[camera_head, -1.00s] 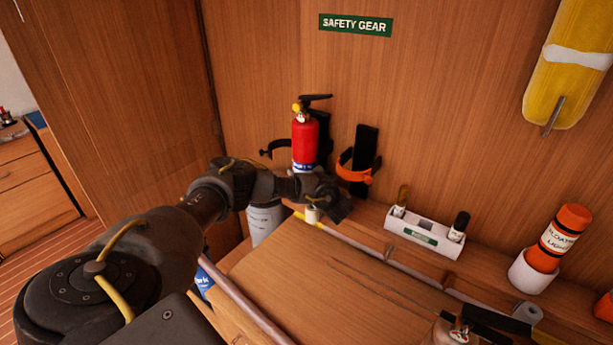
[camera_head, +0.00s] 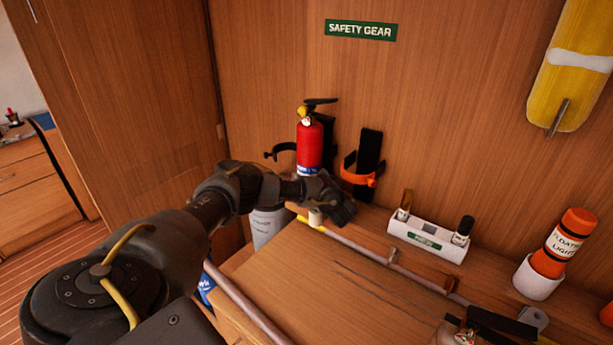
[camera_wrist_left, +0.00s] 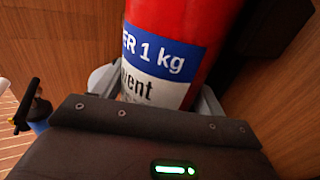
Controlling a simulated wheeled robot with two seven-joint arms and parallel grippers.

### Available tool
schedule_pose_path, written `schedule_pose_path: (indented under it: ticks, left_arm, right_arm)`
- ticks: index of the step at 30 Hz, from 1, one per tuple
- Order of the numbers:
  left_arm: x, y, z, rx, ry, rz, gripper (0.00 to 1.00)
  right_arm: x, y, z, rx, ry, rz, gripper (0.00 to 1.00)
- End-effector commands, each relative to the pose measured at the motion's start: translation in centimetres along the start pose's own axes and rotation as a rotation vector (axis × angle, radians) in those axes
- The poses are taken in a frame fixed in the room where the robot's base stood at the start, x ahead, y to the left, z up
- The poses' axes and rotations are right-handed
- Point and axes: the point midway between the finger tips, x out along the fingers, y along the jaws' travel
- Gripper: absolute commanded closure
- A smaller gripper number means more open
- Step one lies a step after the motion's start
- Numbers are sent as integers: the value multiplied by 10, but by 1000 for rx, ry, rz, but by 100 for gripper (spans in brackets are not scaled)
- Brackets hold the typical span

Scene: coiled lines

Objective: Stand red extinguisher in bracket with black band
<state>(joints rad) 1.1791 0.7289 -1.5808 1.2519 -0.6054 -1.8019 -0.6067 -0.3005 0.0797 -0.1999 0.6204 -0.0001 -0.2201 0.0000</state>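The red extinguisher (camera_head: 309,147) is upright against the wall, with a black lever and a blue and white label. My left gripper (camera_head: 312,188) is around its lower body; the wrist view shows a grey finger on each side of the label (camera_wrist_left: 158,70). Behind the extinguisher is the bracket with the black band (camera_head: 280,152). The band's open arm sticks out on the left and a dark backplate shows on the right. The extinguisher hides most of this bracket, and I cannot tell whether its base rests in it.
An empty bracket with an orange band (camera_head: 358,175) is just right of the extinguisher. A white tray (camera_head: 428,240) and a white cup with an orange floating light (camera_head: 563,240) stand along the wall. A grey cylinder (camera_head: 268,228) is below my left wrist.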

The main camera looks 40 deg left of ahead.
Motion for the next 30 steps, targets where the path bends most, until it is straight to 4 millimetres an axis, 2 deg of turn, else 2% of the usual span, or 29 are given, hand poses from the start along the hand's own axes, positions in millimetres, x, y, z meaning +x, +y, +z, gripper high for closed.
schedule_pose_path:
  ticks: [1,3,8,11,14,17,18,21,30]
  left_arm:
    - [0,-6,9,-26,5,-3,19]
    - [-1,-6,5,-20,9,-7,10]
    - [-7,-6,4,-20,11,-10,10]
    - [-20,-5,3,-20,12,-14,10]
    - [-40,-2,3,-19,12,-18,3]
    - [-59,2,4,-20,10,-16,3]
    - [-61,4,15,-18,5,-10,3]
    - [-65,8,16,-13,1,-2,3]
    - [-77,14,12,-11,-4,4,3]
  right_arm:
    - [-1,0,0,0,0,0,64]
    - [0,0,0,0,0,0,64]
    - [1,0,1,0,-1,0,64]
    - [4,0,2,0,-2,0,64]
    - [8,0,1,0,-1,0,64]
    - [13,-2,0,1,1,-3,64]
    - [-3,-3,-2,1,1,-4,64]
    - [-19,-2,-3,1,1,-3,64]
    - [-45,8,-2,-3,-3,8,64]
